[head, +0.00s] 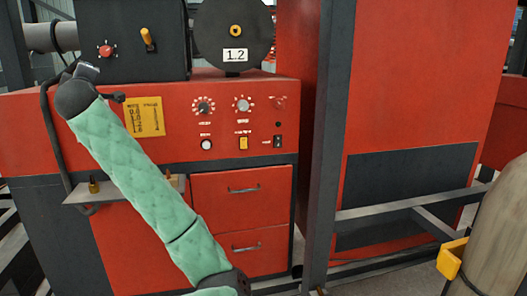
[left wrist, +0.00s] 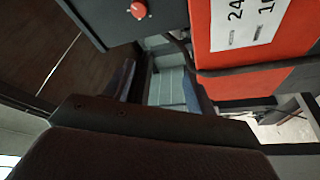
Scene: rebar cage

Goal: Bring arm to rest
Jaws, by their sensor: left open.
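A long green padded arm link (head: 150,185) crosses the head view from the bottom middle to the upper left, ending in a dark rounded joint beside the red machine's black top box. I cannot make out gripper jaws there. In the left wrist view my left gripper (left wrist: 160,88) has two dark fingers set apart, with nothing visible held between them. Pale blue-grey blocks or panels show behind the gap. My right gripper is in neither view.
A red machine (head: 240,120) with knobs and drawers stands close in front. A black box (head: 128,22) and a reel (head: 222,50) sit on top. A dark post (head: 330,130) and a tan cylinder (head: 500,240) stand at right. The wrist view shows a numbered label (left wrist: 242,22) on red.

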